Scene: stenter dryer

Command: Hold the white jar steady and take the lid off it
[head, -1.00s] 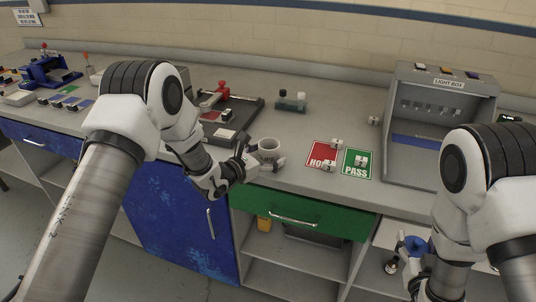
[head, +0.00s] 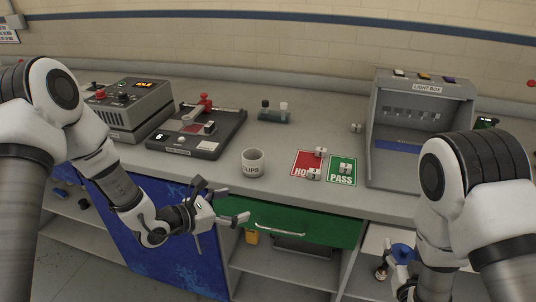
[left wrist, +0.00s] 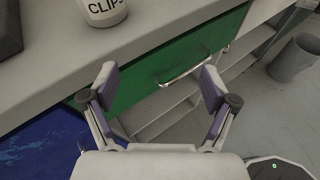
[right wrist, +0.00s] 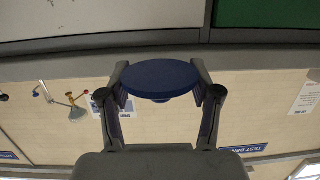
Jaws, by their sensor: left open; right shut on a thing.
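The white jar (head: 252,162), marked CLIPS, stands upright and open-topped near the bench's front edge; its lower part also shows at the top of the left wrist view (left wrist: 103,10). My left gripper (head: 238,203) is open and empty, apart from the jar, in front of the bench edge and lower than the jar. In the left wrist view its two fingers (left wrist: 157,88) are spread with nothing between them. My right gripper (right wrist: 160,92) is shut on a round blue lid (right wrist: 160,76), also seen low at the right in the head view (head: 403,250), well away from the jar.
A red HOLD card (head: 304,158) and a green PASS card (head: 341,177) with small blocks lie right of the jar. A black tray device (head: 182,146) lies to its left. A light box (head: 420,120) stands farther right. A green drawer (head: 300,222) is below the jar.

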